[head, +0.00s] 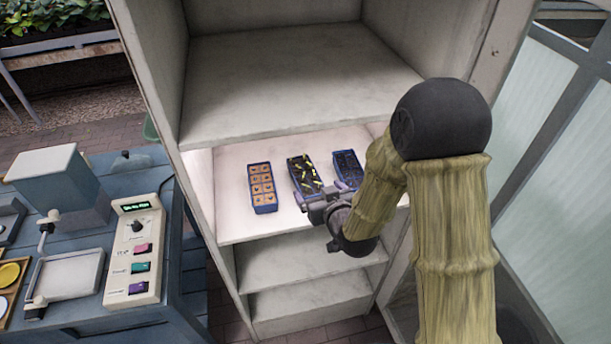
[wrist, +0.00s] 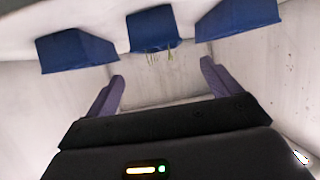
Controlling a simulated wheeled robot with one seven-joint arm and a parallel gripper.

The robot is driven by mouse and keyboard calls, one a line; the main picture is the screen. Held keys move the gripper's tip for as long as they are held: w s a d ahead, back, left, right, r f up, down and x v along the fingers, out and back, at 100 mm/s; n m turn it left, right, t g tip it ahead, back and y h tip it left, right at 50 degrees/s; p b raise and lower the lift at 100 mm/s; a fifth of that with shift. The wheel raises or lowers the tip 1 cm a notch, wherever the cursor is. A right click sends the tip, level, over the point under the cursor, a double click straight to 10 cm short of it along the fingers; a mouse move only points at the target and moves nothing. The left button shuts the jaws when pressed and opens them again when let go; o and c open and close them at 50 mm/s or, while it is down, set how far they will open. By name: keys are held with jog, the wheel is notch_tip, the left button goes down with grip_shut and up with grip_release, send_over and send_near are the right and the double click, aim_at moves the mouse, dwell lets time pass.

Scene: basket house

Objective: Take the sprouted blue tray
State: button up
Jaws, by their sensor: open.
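The sprouted blue tray (head: 305,173) is the middle one of three on the lit cabinet shelf. It holds dark soil with yellow-green sprouts. In the wrist view it shows as the middle blue shape (wrist: 154,30), with sprouts visible at its lower edge. My gripper (head: 323,201) is at the near end of this tray and partly hides that end. In the wrist view the two fingers (wrist: 162,70) are apart with nothing between them. The sprouted tray lies ahead of the gap, and I see no contact.
A blue tray with orange heart-marked squares (head: 262,188) stands to the left. A blue tray with dark contents (head: 346,166) stands close on the right, partly behind my arm. The shelf (head: 230,228) has free room at its left front. A control box (head: 136,254) sits on the blue table.

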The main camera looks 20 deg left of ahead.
aim_at(306, 174)
jog(key=p+x, duration=0.1)
jog(key=x, duration=0.3)
jog(key=shift+w+a+f+p, duration=0.1)
jog(key=shift+w+a+p, duration=0.3)
jog(key=shift+w+p, duration=0.1)
jog(key=shift+p+x, duration=0.7)
jog(key=shift+x, duration=1.25)
jog(key=c, duration=1.2)
